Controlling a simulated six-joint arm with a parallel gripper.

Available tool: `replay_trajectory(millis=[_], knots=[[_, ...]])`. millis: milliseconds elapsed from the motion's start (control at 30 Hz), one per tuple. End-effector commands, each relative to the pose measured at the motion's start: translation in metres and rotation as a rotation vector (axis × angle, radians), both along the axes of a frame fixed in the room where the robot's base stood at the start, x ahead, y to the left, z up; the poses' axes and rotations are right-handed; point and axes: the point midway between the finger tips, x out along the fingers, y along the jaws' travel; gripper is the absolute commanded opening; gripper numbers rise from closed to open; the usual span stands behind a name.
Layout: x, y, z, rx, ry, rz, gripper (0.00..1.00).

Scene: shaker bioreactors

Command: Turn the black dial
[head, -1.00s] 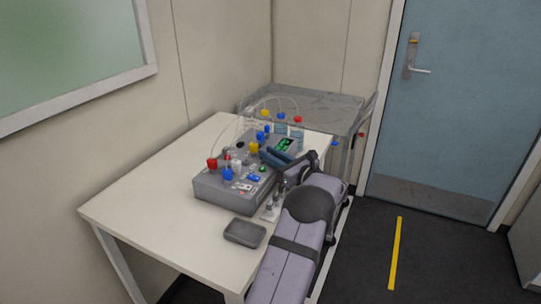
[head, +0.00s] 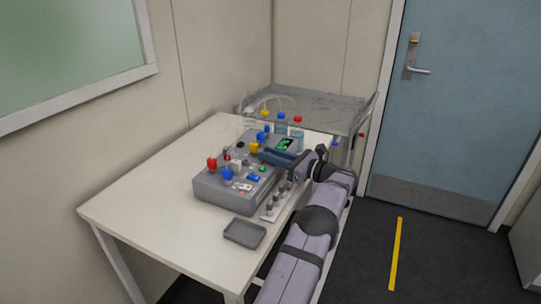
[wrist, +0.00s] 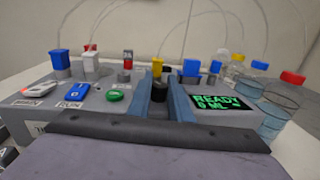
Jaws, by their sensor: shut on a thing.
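The black dial (wrist: 159,97) is on the top panel of the grey bioreactor unit (head: 212,193). In the wrist view it sits between the two blue fingers of my gripper (wrist: 159,92), which is shut on it. In the head view my gripper (head: 276,155) reaches over the unit from the right and hides the dial. A lit display (wrist: 221,103) reading "READY 0 ML" is just right of the fingers in the wrist view.
Yellow (wrist: 157,67), blue and red caps stand on the unit close around the fingers. A green button (wrist: 115,96) and a blue switch (wrist: 77,94) lie to the left. Bottles (wrist: 273,106) stand at the right. A grey tray (head: 244,233) lies on the white table (head: 150,205).

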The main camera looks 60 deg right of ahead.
Motion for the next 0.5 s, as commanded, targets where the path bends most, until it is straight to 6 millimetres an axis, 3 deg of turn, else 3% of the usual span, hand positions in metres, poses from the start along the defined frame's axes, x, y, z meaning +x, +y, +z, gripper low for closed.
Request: replay_trajectory(millis=[67, 100, 133, 500], knots=[[-0.0002, -0.0003, 0.0019, -0.002, -0.001, -0.001, 0.0], [-0.0002, -0.0003, 0.0019, -0.002, -0.001, -0.001, 0.28], [-0.0002, -0.0002, 0.0018, -0.002, -0.001, -0.001, 0.35], [-0.0024, 0.0002, 0.0, -0.001, 0.0, -0.001, 0.37]])
